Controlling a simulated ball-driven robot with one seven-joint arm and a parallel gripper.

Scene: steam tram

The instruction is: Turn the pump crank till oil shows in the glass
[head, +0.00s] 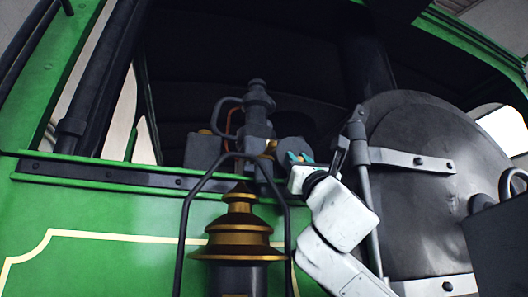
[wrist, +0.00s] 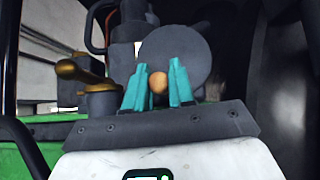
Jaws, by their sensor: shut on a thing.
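The pump crank looks like a grey disc (wrist: 178,48) with a small round tan knob (wrist: 158,82) in front of it. My gripper (wrist: 158,86) has its teal fingers closed around the knob, one on each side. In the head view my gripper (head: 298,158) is at the grey disc (head: 292,146), just above the green ledge. The grey pump body (head: 257,112) stands directly left of the disc. A brass lever (wrist: 80,71) on a small pot shows left of my fingers. I cannot make out the oil glass or any oil in either view.
A black and brass lantern (head: 238,230) with a wire frame stands in front, left of my arm. A large dark round boiler end (head: 425,175) is at the right. The green side wall (head: 90,225) and its dark rail (head: 100,172) run below the cab opening.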

